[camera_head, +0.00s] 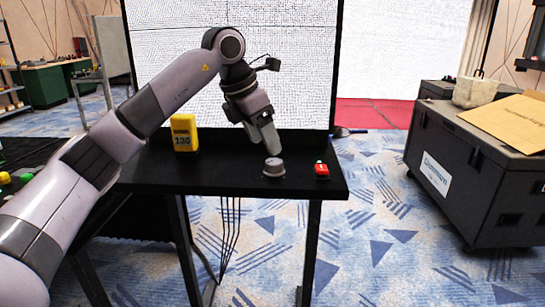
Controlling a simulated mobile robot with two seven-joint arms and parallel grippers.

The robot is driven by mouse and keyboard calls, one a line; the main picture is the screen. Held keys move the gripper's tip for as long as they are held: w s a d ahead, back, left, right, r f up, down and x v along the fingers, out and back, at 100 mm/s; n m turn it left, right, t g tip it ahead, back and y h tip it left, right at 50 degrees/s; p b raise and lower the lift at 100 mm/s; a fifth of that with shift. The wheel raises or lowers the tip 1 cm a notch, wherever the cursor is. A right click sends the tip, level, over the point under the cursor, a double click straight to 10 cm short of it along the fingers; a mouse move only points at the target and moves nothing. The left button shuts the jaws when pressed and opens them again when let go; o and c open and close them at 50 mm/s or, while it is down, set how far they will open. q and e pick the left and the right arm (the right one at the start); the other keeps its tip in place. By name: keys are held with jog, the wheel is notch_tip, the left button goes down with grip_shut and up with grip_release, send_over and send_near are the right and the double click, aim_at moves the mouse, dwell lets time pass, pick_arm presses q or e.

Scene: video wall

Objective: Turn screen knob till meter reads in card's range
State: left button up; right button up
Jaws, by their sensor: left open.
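A grey round knob (274,167) sits on the black table (215,182) near its right side. A yellow meter (184,133) stands upright at the back of the table, left of the knob, and its small display appears to read 130. My left gripper (264,146) reaches down from above, with its fingertips just above and behind the knob. It is open, and I cannot tell whether it touches the knob. I see no readable card. My right gripper is not in view.
A large white screen (300,60) rises behind the table. A dark case (470,170) with a cardboard sheet (512,122) and a pale bag (475,92) stands on the right. Cables hang below the table. Patterned carpet (370,220) lies clear between table and case.

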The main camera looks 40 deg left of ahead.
aim_at(274, 161)
pick_arm(q)
jog(key=x, duration=0.4)
jog(key=shift+f, duration=0.1)
jog(key=shift+w+d+f, duration=0.15)
jog(key=shift+w+f, duration=0.15)
jog(key=shift+f, duration=0.25)
